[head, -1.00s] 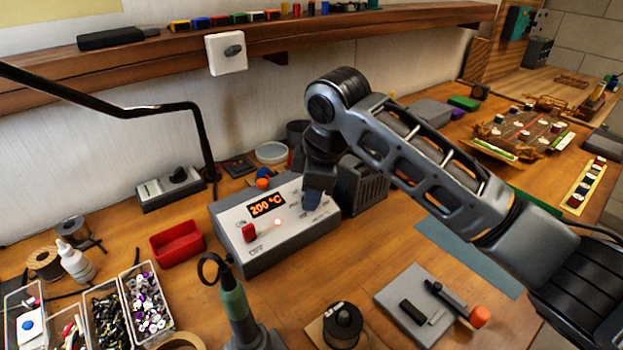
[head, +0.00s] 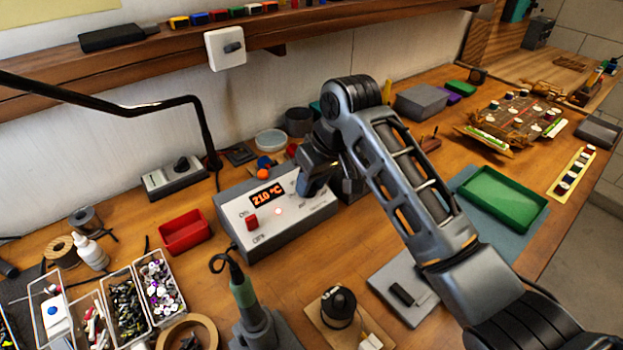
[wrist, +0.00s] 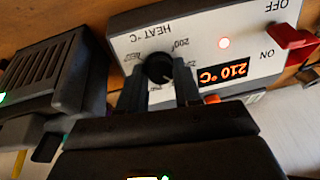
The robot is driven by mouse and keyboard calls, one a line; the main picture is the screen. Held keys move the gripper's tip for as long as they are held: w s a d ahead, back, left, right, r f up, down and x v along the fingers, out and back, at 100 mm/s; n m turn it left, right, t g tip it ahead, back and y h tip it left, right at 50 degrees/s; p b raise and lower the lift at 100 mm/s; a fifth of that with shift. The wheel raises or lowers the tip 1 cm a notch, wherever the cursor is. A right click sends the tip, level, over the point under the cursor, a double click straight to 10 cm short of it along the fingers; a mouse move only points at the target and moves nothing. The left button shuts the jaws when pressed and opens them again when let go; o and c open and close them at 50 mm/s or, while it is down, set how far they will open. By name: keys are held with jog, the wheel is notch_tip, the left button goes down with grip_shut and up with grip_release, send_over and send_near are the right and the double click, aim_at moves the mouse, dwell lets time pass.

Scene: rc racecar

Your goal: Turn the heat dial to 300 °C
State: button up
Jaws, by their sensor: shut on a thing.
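The heat station (head: 287,228) is a grey box with a light front panel on the bench. Its display (head: 266,194) reads 210 °C in orange, and a small red light glows beside it. The black heat dial (wrist: 158,68) shows in the wrist view, upside down, with numbers around it, 200 among them. My gripper (wrist: 160,90) is shut on the dial, one finger on each side. In the head view my gripper (head: 307,190) hides the dial. The red switch (wrist: 291,40) sits at the panel's other end, between ON and OFF marks.
A red tray (head: 184,232) lies left of the station. A soldering iron in its stand (head: 250,315) stands in front. A dark vented box (wrist: 50,80) stands right beside the station. A green tray (head: 503,198) lies further right.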

jog(key=shift+m, duration=1.6)
jog(key=shift+d, duration=0.1)
jog(key=o, duration=0.8)
jog(key=shift+c, duration=0.2)
jog(key=b+v, duration=0.1)
jog(key=v, duration=0.7)
jog(key=shift+s+f, duration=0.15)
